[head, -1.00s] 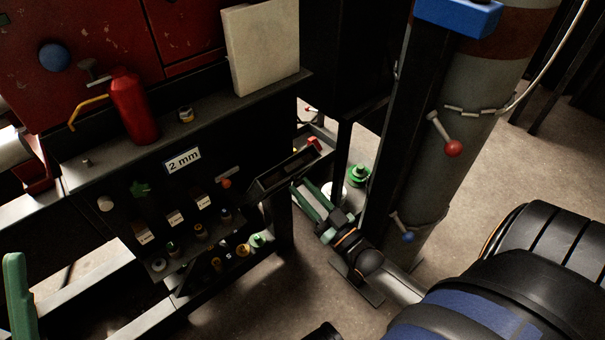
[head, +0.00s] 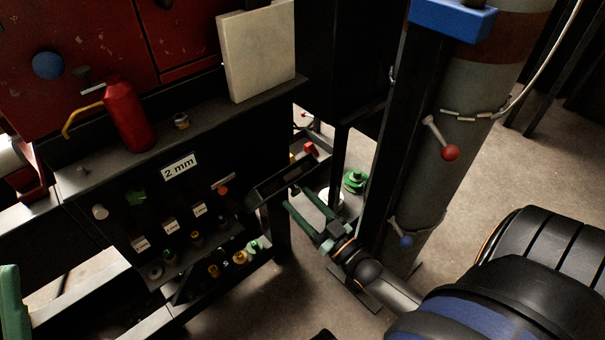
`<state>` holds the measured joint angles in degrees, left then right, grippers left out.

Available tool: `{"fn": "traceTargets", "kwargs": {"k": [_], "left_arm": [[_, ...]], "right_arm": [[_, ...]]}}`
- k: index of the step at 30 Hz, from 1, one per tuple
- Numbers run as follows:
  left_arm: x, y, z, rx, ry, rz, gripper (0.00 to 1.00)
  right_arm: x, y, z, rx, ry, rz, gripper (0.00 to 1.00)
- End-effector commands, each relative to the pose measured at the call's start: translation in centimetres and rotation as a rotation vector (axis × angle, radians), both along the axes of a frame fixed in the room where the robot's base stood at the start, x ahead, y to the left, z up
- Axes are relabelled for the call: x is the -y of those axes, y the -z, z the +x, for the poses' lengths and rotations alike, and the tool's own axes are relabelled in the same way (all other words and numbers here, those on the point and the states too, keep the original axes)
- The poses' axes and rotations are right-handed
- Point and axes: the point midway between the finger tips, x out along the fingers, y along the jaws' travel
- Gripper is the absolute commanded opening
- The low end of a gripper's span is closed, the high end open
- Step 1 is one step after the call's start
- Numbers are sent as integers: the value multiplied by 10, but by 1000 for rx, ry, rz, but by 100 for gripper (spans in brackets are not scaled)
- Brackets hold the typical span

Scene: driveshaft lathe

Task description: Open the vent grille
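A dark, tilted, framed panel (head: 272,187) juts from the right side of the black cabinet. It may be the vent grille, but I cannot tell for sure because its slats are not clear. My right gripper (head: 296,197) is just below and in front of this panel's lower right edge. Its two green fingers are apart with nothing visible between them. I cannot tell whether a fingertip touches the panel. My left gripper (head: 14,302) shows only as a green finger at the left edge, away from the panel.
A black post and a grey column (head: 455,130) with a red-knobbed lever (head: 449,152) stand right of the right gripper. A shelf above holds a red oil can (head: 128,118) and a pale board (head: 257,52). Small knobs line the cabinet front. A green round part (head: 355,181) lies behind.

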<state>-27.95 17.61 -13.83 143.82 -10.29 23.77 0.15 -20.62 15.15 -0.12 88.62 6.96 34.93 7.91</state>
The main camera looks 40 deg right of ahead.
Motion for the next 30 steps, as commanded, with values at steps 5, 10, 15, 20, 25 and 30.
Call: {"fn": "traceTargets", "kwargs": {"k": [5, 10, 15, 20, 25, 30], "left_arm": [[0, 0, 0, 0, 0, 0, 50], [0, -2, 0, 0, -2, 1, 50], [0, -9, 0, 4, -5, 8, 50], [-1, -16, -1, 12, -13, 11, 50], [-2, -20, 0, 16, -23, 11, 50], [-3, -22, 0, 18, -28, 16, 50]], "right_arm": [[1, -2, 1, 5, 1, 0, 60], [2, -2, -6, 4, 1, 0, 60], [4, 5, -34, 0, 2, 0, 60], [6, 13, -69, -1, 2, 0, 60], [9, 21, -100, 0, 1, -1, 60], [10, 25, -117, 3, 1, -1, 60]]}}
